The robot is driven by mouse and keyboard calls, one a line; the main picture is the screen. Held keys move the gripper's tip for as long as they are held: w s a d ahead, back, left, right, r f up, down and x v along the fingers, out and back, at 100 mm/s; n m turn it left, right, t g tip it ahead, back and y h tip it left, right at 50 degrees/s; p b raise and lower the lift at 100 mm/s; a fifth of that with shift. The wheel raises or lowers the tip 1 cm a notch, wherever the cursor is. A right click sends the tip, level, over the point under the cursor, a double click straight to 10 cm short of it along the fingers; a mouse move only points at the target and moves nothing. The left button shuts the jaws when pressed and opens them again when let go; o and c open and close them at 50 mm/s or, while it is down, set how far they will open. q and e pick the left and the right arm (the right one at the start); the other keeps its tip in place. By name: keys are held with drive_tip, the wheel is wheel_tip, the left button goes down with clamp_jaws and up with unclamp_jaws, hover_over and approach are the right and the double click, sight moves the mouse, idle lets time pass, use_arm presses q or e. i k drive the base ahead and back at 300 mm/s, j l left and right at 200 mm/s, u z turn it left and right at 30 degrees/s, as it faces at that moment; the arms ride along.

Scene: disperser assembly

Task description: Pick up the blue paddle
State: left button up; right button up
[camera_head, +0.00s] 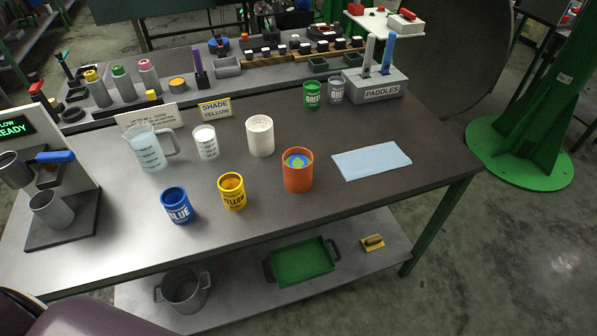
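The blue paddle (389,54) stands upright in a grey holder block labelled PADDLES (377,88), at the back right of the table. A pale grey paddle (369,54) stands upright just to its left in the same block. The lower ends of both paddles are hidden in the block. Neither of my grippers is in view.
On the table (330,215) stand green (311,95) and grey (336,90) cups left of the block, an orange cup (297,170), a white cup (260,136), and a light blue cloth (371,160). A green column (540,90) rises at right. Table space before the block is clear.

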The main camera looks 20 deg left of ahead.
sight(387, 60)
drive_tip(key=i+l+z, duration=0.4)
drive_tip(key=l, duration=0.25)
drive_tip(key=i+l+z, duration=0.85)
drive_tip(key=i, duration=0.2)
drive_tip(key=i+l+z, duration=0.15)
drive_tip(key=i+z, duration=0.3)
drive_tip(key=i, duration=0.15)
drive_tip(key=i+u, duration=0.9)
drive_tip(key=i+l+u, duration=0.3)
drive_tip(key=i+u, duration=0.15)
